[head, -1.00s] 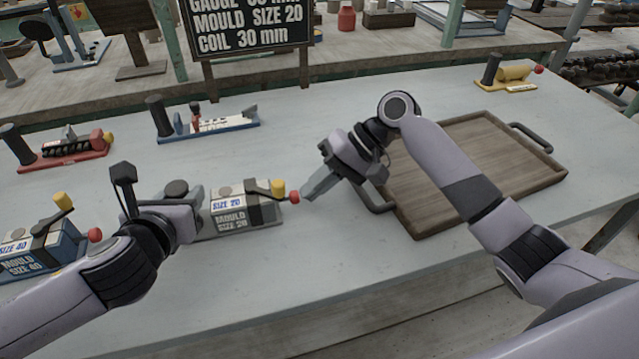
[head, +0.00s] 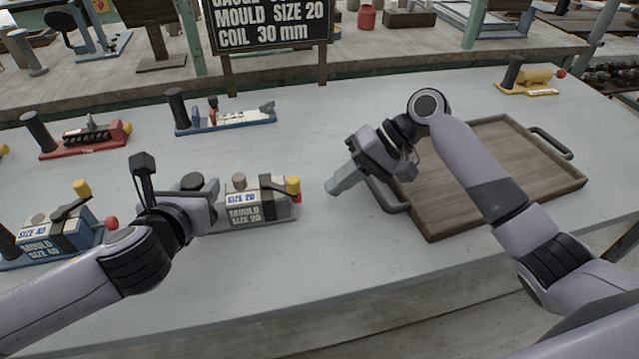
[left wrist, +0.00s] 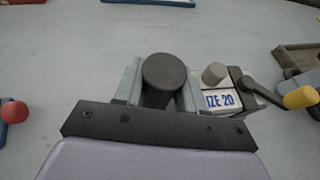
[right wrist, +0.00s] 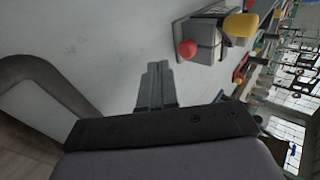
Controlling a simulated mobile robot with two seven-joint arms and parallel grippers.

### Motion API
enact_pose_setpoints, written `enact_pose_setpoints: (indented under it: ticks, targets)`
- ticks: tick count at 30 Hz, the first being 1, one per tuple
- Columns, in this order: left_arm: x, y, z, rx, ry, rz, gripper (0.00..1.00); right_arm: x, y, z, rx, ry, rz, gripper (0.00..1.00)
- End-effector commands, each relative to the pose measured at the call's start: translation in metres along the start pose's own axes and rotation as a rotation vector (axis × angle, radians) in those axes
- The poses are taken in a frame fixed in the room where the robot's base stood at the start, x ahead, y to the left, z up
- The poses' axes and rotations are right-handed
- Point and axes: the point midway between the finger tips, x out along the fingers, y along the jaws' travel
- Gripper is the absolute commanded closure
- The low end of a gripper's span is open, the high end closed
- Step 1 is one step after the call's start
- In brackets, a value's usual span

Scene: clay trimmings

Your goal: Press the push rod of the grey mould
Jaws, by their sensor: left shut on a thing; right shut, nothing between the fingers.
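The grey mould (head: 262,212), labelled SIZE 20, lies on the table in the middle of the head view. It has a yellow-tipped lever (head: 293,184) and a black upright handle (left wrist: 165,70). Its push rod's red knob (right wrist: 188,49) sits close against the mould's right end; in the head view it is partly covered by the yellow tip. My left gripper (head: 207,192) is shut on the black handle at the mould's left end. My right gripper (head: 333,189) is shut and empty, to the right of the knob with a clear gap; its closed fingers (right wrist: 157,75) point towards the mould's end.
A wooden tray (head: 432,236) with dark handles lies right, under my right arm. A blue SIZE 40 mould (head: 75,235) stands left. Red (head: 85,148), blue-based (head: 230,122) and yellow (head: 530,80) tools lie further back. A dark sign (head: 270,30) stands behind.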

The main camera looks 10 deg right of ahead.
Motion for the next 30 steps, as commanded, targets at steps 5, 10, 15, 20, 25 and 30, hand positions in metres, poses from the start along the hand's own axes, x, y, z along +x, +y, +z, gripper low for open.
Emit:
enact_pose_setpoints:
  ticks: [5,10,15,20,25,30]
  targets:
    - [0.0,-0.002,-0.008,-0.002,0.016,-0.004,1.0,-0.045,-0.002,-0.001,-0.005,0.005,0.001,1.0]
    - [0.0,-0.002,-0.008,-0.002,0.017,-0.005,1.0,-0.077,-0.002,-0.001,-0.003,0.005,0.001,1.0]
    - [0.0,-0.002,-0.008,-0.002,0.016,-0.005,1.0,-0.092,-0.001,-0.001,-0.002,0.002,0.001,1.0]
    - [0.0,-0.002,-0.008,-0.002,0.016,-0.005,1.0,-0.096,-0.002,-0.001,-0.002,0.002,0.0,1.0]
    - [0.0,-0.002,-0.008,-0.002,0.016,-0.005,1.0,-0.096,-0.002,-0.001,-0.002,0.002,0.0,1.0]
    - [0.0,-0.002,-0.008,-0.002,0.016,-0.005,0.47,-0.096,-0.002,-0.001,-0.002,0.002,0.0,1.0]
